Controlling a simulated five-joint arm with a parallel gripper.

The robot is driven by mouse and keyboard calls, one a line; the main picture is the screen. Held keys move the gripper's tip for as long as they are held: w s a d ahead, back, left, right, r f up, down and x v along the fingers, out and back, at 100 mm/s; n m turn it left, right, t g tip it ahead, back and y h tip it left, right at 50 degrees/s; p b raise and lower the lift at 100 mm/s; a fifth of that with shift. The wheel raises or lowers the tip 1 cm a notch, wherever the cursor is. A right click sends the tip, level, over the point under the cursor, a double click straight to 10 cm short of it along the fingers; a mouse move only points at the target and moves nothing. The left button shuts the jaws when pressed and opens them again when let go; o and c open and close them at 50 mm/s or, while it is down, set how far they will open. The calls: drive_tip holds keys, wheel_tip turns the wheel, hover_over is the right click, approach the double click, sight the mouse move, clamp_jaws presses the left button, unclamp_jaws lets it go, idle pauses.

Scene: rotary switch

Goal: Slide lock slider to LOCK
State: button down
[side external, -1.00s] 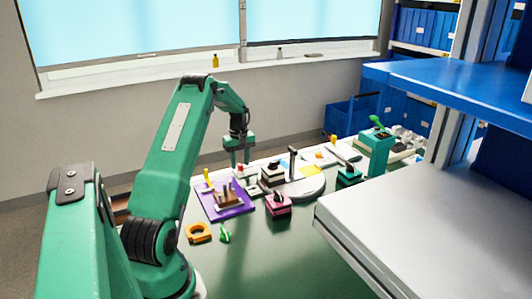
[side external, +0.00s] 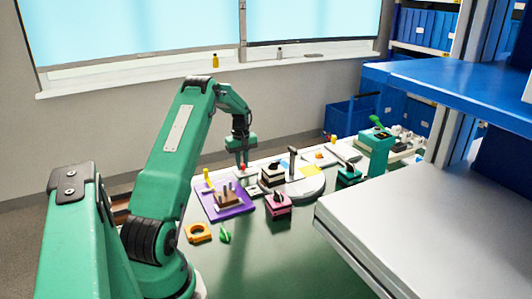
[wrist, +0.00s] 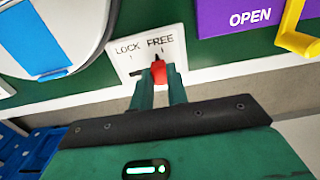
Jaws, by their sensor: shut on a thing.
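The lock slider is a small red knob (wrist: 158,71) on a white plate (wrist: 172,42) marked LOCK at left and FREE at right. The knob sits below the word FREE, and a dark slot runs left from it towards LOCK. My gripper (wrist: 160,82) is shut on the red knob, one finger at each side of it. In the side view my gripper (side external: 242,163) points down at the plate, behind the purple board. The fingers partly hide the knob and slot.
The purple board (wrist: 235,18) marked OPEN, with a yellow handle (wrist: 297,30), lies to the right in the wrist view. A round grey base (wrist: 90,58) with a blue strip lies to the left. The table's edge runs close behind the plate.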

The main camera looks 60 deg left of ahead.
sight(251, 167)
drive_tip(key=shift+w, duration=1.9)
drive_tip(key=c, duration=1.4)
unclamp_jaws()
drive_tip(key=shift+o, duration=0.2)
drive_tip(key=shift+r, duration=0.1)
wheel_tip(251, 167, up, 8)
